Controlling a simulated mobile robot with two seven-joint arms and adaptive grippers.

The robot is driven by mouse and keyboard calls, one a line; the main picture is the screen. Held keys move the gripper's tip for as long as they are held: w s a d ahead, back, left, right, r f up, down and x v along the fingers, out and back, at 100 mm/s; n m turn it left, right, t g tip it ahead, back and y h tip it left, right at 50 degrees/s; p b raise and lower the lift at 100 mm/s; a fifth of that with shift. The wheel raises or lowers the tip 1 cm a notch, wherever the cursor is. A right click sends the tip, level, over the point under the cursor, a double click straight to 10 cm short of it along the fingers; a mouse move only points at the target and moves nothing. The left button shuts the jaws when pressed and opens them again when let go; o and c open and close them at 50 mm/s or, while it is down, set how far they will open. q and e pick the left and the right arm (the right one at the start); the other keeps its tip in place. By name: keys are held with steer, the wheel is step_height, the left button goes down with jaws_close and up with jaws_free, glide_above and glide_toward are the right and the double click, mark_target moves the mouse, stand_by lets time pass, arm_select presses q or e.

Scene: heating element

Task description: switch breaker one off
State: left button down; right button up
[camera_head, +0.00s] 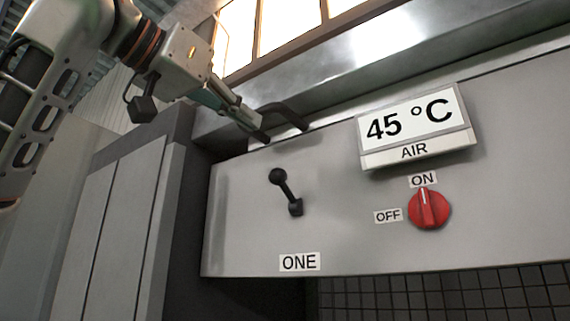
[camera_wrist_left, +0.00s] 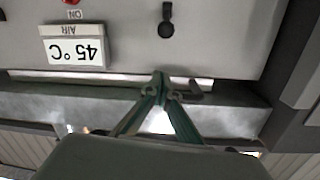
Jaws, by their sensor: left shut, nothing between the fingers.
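Breaker one is a black lever with a round knob (camera_head: 285,190) on the grey panel, above the label ONE (camera_head: 299,262). The lever tilts up and to the left from its base. It also shows in the left wrist view (camera_wrist_left: 166,20), where the picture is upside down. My left gripper (camera_head: 262,136) is shut and empty, above and a little left of the lever knob, apart from it. Its closed fingertips show in the left wrist view (camera_wrist_left: 160,78). My right gripper is in neither view.
A dark bent handle (camera_head: 283,114) sits close to my left fingertips at the panel's top edge. To the right are a display (camera_head: 412,122) reading 45 °C, labelled AIR, and a red knob (camera_head: 429,209) pointing at ON. A grey cabinet (camera_head: 120,220) stands left.

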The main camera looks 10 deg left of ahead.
arm_select(q)
steer(key=p, duration=0.3)
glide_above(274, 169)
steer(key=w+d, duration=0.2)
steer(key=shift+s+a+f, duration=0.25)
steer(key=f, duration=0.1)
steer(key=a+f+b, duration=0.1)
steer(key=s+f, duration=0.1)
steer(key=shift+s+a, duration=0.1)
steer(key=shift+a, duration=0.15)
steer(key=shift+s+a+f, duration=0.1)
steer(key=shift+f, duration=0.3)
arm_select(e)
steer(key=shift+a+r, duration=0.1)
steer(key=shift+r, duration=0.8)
arm_select(q)
steer(key=shift+f, duration=0.1)
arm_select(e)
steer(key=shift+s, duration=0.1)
